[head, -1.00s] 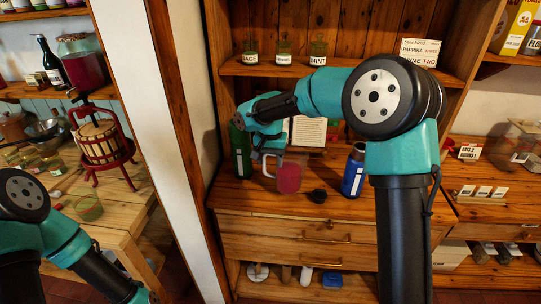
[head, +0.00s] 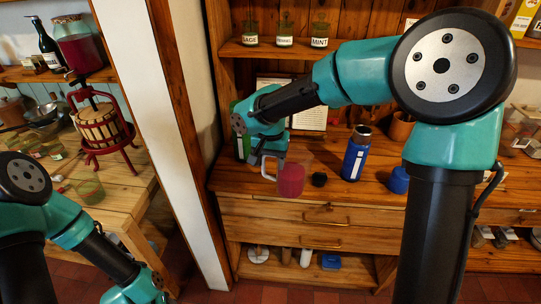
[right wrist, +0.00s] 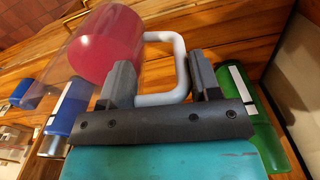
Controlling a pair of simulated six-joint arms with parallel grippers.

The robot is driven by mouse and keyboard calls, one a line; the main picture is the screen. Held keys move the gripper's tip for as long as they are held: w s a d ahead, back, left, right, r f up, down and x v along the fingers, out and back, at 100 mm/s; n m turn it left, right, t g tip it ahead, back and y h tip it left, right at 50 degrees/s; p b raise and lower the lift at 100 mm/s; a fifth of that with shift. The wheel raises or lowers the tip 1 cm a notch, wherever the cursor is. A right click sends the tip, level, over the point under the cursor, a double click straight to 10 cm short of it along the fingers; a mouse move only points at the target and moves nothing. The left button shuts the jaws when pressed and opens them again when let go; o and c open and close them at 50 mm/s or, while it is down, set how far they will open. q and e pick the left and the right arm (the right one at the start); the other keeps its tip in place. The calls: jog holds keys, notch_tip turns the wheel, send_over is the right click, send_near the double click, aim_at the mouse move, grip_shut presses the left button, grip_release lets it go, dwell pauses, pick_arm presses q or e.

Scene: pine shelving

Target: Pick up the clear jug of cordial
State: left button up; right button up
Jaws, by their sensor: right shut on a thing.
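The clear jug of cordial (head: 291,180) has red liquid inside and a pale handle on its left side in the head view. It is at the front of the wooden counter (head: 235,180), its base overlapping the front edge in the picture. I cannot tell whether it is clear of the wood. In the right wrist view the jug (right wrist: 105,45) is large at the upper left. My right gripper (head: 264,158) is shut on the handle (right wrist: 181,70), one finger on each side of its bar. My left arm is at the lower left; its gripper is out of view.
A blue bottle (head: 356,155), a blue lidded container (head: 399,181) and a small black object (head: 319,179) stand right of the jug. A green bottle (head: 242,143) is behind my right gripper. Spice jars (head: 285,38) line the shelf above. A white post (head: 160,130) stands left.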

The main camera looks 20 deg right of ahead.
jog(key=shift+s+a+r, duration=0.1)
jog(key=shift+s+a, duration=0.15)
jog(key=shift+s, duration=0.45)
dwell(0.6)
